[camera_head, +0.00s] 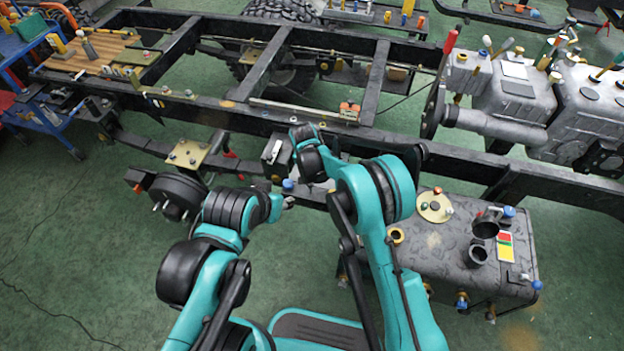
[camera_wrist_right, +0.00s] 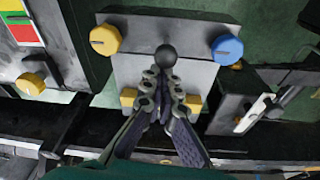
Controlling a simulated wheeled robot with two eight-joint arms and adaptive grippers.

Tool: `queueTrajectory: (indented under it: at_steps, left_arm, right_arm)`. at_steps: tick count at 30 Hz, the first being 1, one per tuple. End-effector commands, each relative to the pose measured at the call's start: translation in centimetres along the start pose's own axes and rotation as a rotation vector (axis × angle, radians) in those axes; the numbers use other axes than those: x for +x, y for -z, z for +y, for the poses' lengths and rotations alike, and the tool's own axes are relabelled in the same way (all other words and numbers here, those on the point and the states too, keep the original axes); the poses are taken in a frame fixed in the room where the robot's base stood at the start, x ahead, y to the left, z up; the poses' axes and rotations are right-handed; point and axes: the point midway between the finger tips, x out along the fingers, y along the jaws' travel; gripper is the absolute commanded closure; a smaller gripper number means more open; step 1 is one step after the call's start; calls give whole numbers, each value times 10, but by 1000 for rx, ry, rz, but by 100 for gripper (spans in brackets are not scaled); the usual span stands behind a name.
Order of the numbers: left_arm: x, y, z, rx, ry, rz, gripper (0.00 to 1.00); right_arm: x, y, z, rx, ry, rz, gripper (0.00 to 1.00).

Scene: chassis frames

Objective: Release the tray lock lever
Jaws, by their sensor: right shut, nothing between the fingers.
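In the right wrist view, a black ball knob (camera_wrist_right: 166,55), which looks like the end of the lock lever, stands in front of a pale grey plate (camera_wrist_right: 130,72). My right gripper (camera_wrist_right: 164,76) is shut and empty, its fingertips just below the knob in the picture. I cannot tell whether they touch it. The fingers hide whatever is below the knob. In the head view my right gripper is hidden behind its own arm. My left gripper (camera_head: 286,202) is low near the middle of the head view, too small to read its fingers.
Yellow (camera_wrist_right: 105,39) and blue (camera_wrist_right: 227,48) knobs flank the black knob. A dark tank (camera_head: 440,255) with a coloured label (camera_head: 506,247) stands at right. The black chassis rail (camera_head: 460,160) crosses behind my arms. The green floor (camera_head: 70,240) at left is mostly clear.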

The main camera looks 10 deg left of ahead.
Motion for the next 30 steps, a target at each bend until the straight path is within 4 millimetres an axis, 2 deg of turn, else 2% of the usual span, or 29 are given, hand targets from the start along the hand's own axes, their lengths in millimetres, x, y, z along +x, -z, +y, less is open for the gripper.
queueTrajectory:
  at_steps: [6,14,30]
  left_arm:
    - [3,-2,0,0,0,0,60]
    - [2,-1,0,0,0,0,60]
    - [-4,3,0,0,0,0,60]
  right_arm:
    - [-4,-17,3,0,0,-1,100]
    - [-5,-16,3,1,0,-1,100]
    - [-20,-13,3,1,0,-1,100]
